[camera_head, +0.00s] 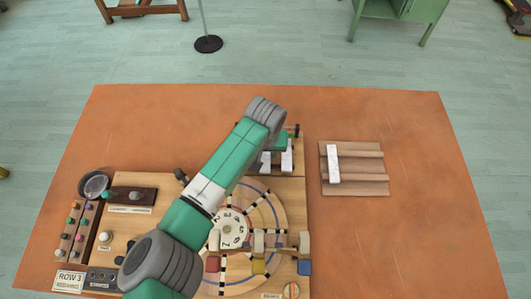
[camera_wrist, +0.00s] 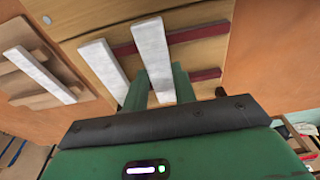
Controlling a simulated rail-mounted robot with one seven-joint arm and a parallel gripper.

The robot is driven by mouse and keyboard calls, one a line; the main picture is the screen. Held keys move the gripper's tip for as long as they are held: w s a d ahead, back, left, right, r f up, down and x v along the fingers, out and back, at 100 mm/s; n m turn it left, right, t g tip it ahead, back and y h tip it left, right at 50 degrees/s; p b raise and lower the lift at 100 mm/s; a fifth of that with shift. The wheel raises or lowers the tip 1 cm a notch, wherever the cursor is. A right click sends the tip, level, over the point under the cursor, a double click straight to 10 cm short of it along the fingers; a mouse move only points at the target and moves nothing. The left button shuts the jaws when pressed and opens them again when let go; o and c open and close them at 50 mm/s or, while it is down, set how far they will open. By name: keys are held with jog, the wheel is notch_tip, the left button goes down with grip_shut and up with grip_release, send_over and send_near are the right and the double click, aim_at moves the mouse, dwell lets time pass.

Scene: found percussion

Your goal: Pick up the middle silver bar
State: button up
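Three silver bars show. One silver bar (camera_head: 333,163) lies across the wooden rack (camera_head: 357,188) on the right; it also shows at the left of the wrist view (camera_wrist: 38,73). Two more lie side by side across dark red rails (camera_wrist: 205,33): one silver bar (camera_head: 287,160) nearer the rack, also in the wrist view (camera_wrist: 103,66), and one silver bar (camera_head: 265,163) farther left. In the wrist view the fingers of my gripper (camera_wrist: 160,88) stand along both sides of this last bar (camera_wrist: 151,45), close against its edges. Whether it is lifted is unclear.
A wooden board with a numbered dial (camera_head: 234,228) and colored-tipped hammers (camera_head: 259,266) lies under my arm. A dark bowl (camera_head: 95,184) stands at the left. The orange table (camera_head: 410,250) is clear to the right.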

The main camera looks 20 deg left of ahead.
jog(key=shift+c, duration=0.9)
jog(key=shift+r, duration=0.5)
jog(key=s+a+p, duration=0.1)
jog(key=s+a, duration=0.2)
jog(key=a, duration=0.5)
jog(key=s+a+p, duration=0.1)
jog(key=s+a, duration=0.2)
jog(key=a, duration=0.5)
jog(key=shift+s+a+r, duration=0.25)
jog(key=shift+s+a, duration=0.1)
jog(key=shift+a, duration=0.05)
